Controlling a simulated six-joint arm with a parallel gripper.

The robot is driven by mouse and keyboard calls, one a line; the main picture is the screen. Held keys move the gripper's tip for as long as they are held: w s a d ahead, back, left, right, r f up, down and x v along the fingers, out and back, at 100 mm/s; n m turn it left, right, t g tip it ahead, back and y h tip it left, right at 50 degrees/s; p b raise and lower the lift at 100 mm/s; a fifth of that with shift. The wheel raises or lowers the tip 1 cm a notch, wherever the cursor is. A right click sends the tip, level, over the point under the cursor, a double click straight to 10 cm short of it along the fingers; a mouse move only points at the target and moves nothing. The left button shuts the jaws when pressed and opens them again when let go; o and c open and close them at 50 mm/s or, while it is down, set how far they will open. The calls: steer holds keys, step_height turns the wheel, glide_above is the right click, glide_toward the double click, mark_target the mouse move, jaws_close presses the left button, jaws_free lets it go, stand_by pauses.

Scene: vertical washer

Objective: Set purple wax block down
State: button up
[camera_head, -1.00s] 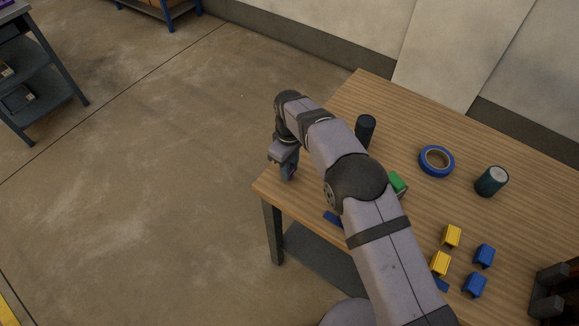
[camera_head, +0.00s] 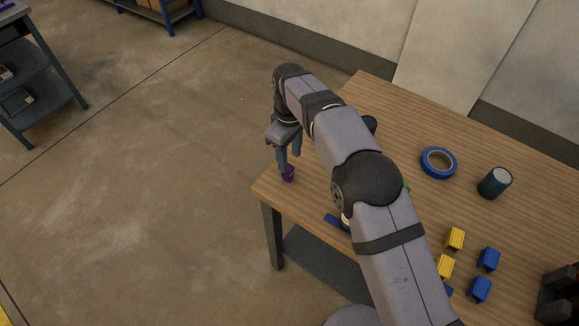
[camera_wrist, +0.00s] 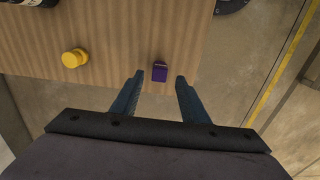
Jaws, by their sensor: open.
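The purple wax block (camera_head: 288,174) stands on the wooden table (camera_head: 345,110) close to its left corner. It also shows in the wrist view (camera_wrist: 159,71), on the tabletop near the edge. My gripper (camera_head: 289,163) is just above the block in the head view, pointing down. In the wrist view its two fingers (camera_wrist: 158,80) are spread apart, with the block beyond and between the tips. The fingers look clear of the block.
A yellow round piece (camera_wrist: 74,58) stands on the table in the wrist view. A blue tape roll (camera_head: 438,163), a dark green cylinder (camera_head: 495,182), yellow blocks (camera_head: 454,238) and blue blocks (camera_head: 488,258) lie to the right. The table edge is close to the purple block.

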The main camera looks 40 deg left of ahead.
mark_target(289, 168)
steer(key=shift+r, duration=2.75)
steer(key=w+d+r+m, duration=0.2)
steer(key=w+d+m, duration=0.3)
steer(key=d, duration=0.7)
steer(key=d+m, duration=0.5)
steer(key=d, duration=1.2)
steer(key=s+d+f+m, duration=0.2)
steer(key=s+d+m, duration=0.2)
steer(key=s+d, duration=0.4)
steer(key=s+d+f+m, duration=0.3)
steer(key=s+d+m, duration=0.1)
steer(key=s+d, duration=0.4)
steer(key=shift+d+f, duration=0.15)
steer(key=shift+d, duration=0.9)
